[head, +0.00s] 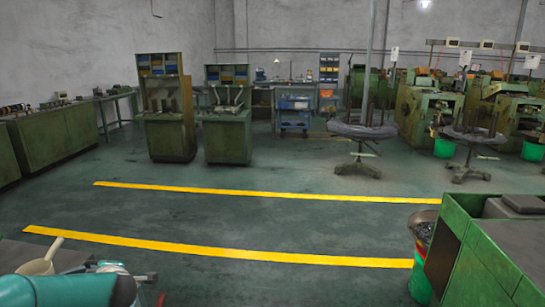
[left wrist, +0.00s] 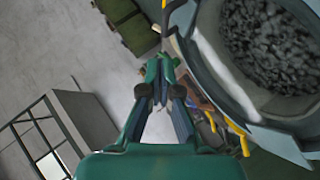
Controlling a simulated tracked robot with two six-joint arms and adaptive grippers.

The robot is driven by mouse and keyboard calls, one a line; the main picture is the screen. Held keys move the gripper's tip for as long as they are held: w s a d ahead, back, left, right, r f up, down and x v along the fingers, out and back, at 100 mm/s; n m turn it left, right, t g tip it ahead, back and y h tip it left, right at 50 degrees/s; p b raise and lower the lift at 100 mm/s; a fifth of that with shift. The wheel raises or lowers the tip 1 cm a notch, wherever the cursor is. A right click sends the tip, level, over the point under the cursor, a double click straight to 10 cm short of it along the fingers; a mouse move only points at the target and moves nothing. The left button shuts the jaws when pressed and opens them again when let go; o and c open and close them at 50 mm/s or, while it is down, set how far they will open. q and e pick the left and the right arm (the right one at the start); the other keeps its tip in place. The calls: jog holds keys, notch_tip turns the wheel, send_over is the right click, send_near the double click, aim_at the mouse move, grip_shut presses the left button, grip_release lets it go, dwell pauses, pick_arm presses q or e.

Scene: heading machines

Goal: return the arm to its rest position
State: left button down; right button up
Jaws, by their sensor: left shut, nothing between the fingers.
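My left gripper (left wrist: 160,68) shows in the left wrist view, with its green fingertips together and nothing between them. In the head view, a teal part of my left arm (head: 60,288) fills the lower left corner; the fingertips cannot be made out there. My right arm and gripper are in neither view.
In the wrist view, a grey round container (left wrist: 215,65) of dark lumps is at the upper right, close beside the fingers. In the head view, a beige pot (head: 38,266) is near my left arm. A green machine (head: 485,250) stands at lower right. The middle floor is clear.

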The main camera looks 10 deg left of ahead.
pick_arm(q)
jog(key=d+f+m, duration=0.1)
jog(key=f, duration=0.1)
jog(key=d+f+m+h, duration=0.1)
jog(key=w+d+f+m, duration=0.1)
jog(key=d+f, duration=0.1)
jog(key=shift+f+t+h, duration=0.3)
jog(key=s+d+f+m+h, duration=0.2)
jog(key=d+f+m+h, duration=0.15)
jog(key=d+f, duration=0.4)
jog(key=s+d+f+m+h, duration=0.2)
jog(key=d+f+m, duration=0.3)
jog(key=d+f, duration=0.3)
jog(key=s+d+f+m+g+h, duration=0.3)
jog(key=s+d+f, duration=0.3)
jog(key=s+d, duration=0.3)
jog(key=s+d+f+m+g+h, duration=0.4)
jog(key=s+d, duration=0.5)
jog(key=s, duration=0.5)
notch_tip(320, 180, down, 3)
jog(key=shift+s+d+f+m+g, duration=0.2)
jog(key=shift+m+g, duration=0.2)
jog(key=shift+m, duration=0.75)
